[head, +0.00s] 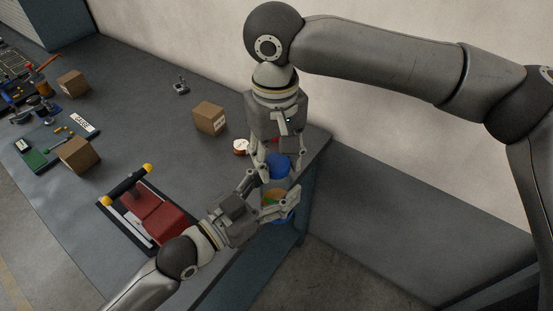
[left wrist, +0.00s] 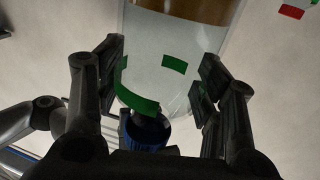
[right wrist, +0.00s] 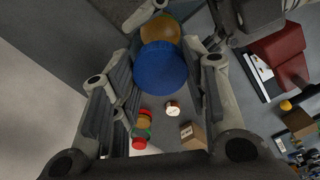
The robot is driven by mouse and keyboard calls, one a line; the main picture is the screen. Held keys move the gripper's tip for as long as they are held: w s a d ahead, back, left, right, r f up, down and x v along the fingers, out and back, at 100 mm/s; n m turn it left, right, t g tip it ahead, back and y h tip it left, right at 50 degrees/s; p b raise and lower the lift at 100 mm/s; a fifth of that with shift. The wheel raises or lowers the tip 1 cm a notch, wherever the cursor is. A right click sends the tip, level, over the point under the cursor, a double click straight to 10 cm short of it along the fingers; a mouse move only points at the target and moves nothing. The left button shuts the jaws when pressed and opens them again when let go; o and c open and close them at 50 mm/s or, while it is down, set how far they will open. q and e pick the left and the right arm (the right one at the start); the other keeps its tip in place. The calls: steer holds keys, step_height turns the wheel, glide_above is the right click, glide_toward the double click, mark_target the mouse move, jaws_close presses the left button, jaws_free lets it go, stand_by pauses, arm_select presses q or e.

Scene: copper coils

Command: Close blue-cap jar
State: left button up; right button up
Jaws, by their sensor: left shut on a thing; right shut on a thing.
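The blue cap (head: 278,166) is between the fingers of my right gripper (head: 279,172), which points down and is shut on it. In the right wrist view the cap (right wrist: 160,67) overlaps an amber-looking jar behind it. The jar (head: 272,197) is held by my left gripper (head: 272,201), shut around it from the left, below the cap. In the head view the cap appears apart from the jar's rim. The left wrist view shows the clear jar (left wrist: 180,55) with green marks between the fingers. A blue round part (left wrist: 147,136) shows below it; I cannot tell what it is.
Cardboard boxes (head: 209,118) and a red-and-black fixture (head: 150,215) stand on the grey table (head: 150,90). A small white-topped round item (head: 240,146) lies left of my right gripper. Red-topped items (right wrist: 140,130) show in the right wrist view. The table's right edge is close to my grippers.

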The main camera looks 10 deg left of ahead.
steer(key=shift+f, duration=0.1)
steer(key=shift+f, duration=0.8)
steer(key=shift+f, duration=0.55)
arm_select(q)
jaws_close()
arm_select(e)
steer(key=m, duration=0.6)
steer(key=shift+m, duration=0.4)
steer(key=m, duration=1.1)
steer(key=shift+a+f, duration=0.1)
steer(key=m, duration=0.6)
steer(key=shift+w, duration=0.1)
